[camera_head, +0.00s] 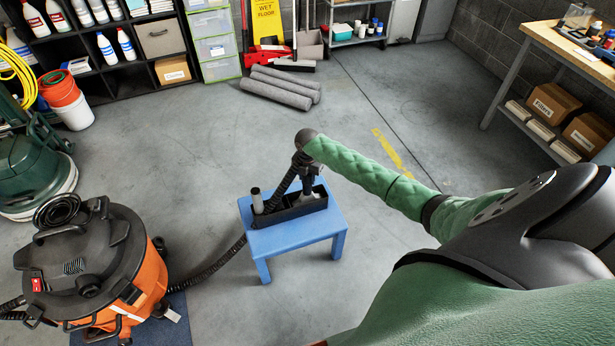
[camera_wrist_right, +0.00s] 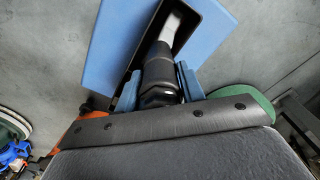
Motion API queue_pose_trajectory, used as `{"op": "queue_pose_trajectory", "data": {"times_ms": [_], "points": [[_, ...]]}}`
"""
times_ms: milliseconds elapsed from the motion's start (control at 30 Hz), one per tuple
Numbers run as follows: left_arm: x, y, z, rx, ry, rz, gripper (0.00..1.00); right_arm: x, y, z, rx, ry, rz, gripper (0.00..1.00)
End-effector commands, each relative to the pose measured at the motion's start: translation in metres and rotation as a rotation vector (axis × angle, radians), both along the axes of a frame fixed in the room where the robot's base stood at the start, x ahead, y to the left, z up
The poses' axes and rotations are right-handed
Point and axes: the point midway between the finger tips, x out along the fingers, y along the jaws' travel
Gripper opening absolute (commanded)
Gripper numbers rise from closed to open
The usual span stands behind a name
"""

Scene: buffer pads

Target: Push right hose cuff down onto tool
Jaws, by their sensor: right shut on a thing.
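The black hose cuff (camera_wrist_right: 158,68) is between the blue fingers of my right gripper (camera_wrist_right: 160,88), which is shut on it. In the head view my right gripper (camera_head: 310,173) points down over the right side of the blue stool. The white tool (camera_wrist_right: 178,27) stands in a black tray (camera_wrist_right: 204,22); the tool also shows in the head view (camera_head: 308,192). The cuff end lines up with the tool and meets it in the wrist view; how far it is seated cannot be told. The ribbed hose (camera_head: 283,186) runs down from the gripper. My left gripper is not in view.
The blue stool (camera_head: 283,236) carries the tray (camera_head: 289,212); a second, grey tube (camera_head: 257,200) stands at its left. An orange vacuum (camera_head: 145,280) stands at lower left, joined by the hose. Grey rolls (camera_head: 275,92) lie behind. Floor around the stool is mostly clear.

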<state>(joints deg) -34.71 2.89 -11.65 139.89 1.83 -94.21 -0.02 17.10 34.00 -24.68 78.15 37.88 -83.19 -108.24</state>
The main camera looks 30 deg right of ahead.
Motion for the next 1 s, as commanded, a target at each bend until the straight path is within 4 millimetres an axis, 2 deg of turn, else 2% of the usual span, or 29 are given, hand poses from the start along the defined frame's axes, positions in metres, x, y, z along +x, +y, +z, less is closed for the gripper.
{"op": "queue_pose_trajectory", "data": {"times_ms": [467, 500, 600, 1000], "points": [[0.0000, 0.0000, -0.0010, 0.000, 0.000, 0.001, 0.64, 0.0001, 0.0000, -0.0034, 0.000, 0.000, 0.000, 0.06], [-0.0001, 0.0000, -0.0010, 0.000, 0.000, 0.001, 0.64, 0.0001, 0.0000, -0.0034, 0.000, 0.000, 0.000, 0.43], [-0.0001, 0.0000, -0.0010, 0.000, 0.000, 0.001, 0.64, 0.0001, 0.0001, -0.0034, 0.000, 0.000, 0.000, 0.62], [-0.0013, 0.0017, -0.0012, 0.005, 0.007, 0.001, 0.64, 0.0000, 0.0001, -0.0035, 0.000, 0.000, 0.000, 0.64]]}}
